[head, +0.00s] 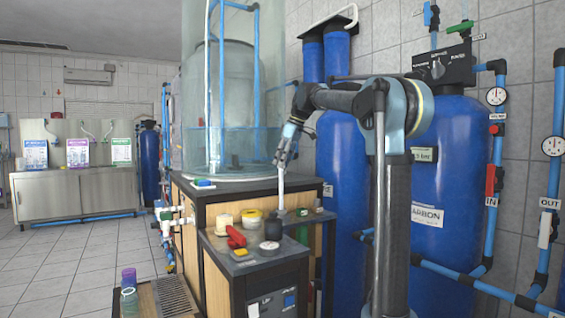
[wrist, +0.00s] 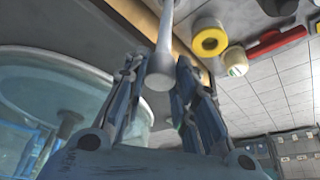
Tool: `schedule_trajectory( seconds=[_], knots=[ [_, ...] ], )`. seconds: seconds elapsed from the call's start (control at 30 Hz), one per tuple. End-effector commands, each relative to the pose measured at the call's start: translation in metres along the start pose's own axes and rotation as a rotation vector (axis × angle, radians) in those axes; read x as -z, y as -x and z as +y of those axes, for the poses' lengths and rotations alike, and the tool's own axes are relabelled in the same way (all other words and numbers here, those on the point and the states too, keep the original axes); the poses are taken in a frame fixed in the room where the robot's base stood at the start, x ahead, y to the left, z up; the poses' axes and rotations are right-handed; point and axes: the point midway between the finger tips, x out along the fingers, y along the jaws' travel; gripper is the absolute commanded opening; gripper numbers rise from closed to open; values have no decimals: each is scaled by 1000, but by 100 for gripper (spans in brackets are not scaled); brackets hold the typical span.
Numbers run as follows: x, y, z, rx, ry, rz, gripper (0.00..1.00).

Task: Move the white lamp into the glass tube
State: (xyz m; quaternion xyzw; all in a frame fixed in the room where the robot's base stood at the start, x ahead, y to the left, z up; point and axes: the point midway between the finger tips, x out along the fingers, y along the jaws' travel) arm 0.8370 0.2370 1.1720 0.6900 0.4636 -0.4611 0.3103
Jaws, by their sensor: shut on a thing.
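The white lamp (wrist: 163,45) is a slim pale rod with a rounded, thicker end (wrist: 160,72). In the wrist view that end sits between the fingers of my gripper (wrist: 158,80), which is shut on it. In the head view my gripper (head: 284,152) holds the lamp (head: 281,182) nearly upright above the cabinet top, beside the large clear vessel. Its lower end comes down near small items on the cabinet; I cannot tell whether it touches anything. I cannot clearly make out a separate narrow glass tube; the large clear cylinder (head: 225,95) stands just left of my gripper.
A red item (head: 236,237), a black-capped jar (head: 273,228), a yellow-lidded jar (head: 251,217) and a cream cup (head: 223,223) stand on the low cabinet (head: 262,260). Blue tanks (head: 343,180) stand behind my arm. Tiled floor (head: 60,270) is open at left.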

Motion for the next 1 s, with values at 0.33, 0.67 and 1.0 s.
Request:
schedule_trajectory(
  seconds=[0.33,0.67,1.0],
  knots=[
    [-6,-15,0,0,0,0,12],
    [-15,-37,0,0,0,0,12],
    [-24,-59,0,0,0,0,12]
  ],
)
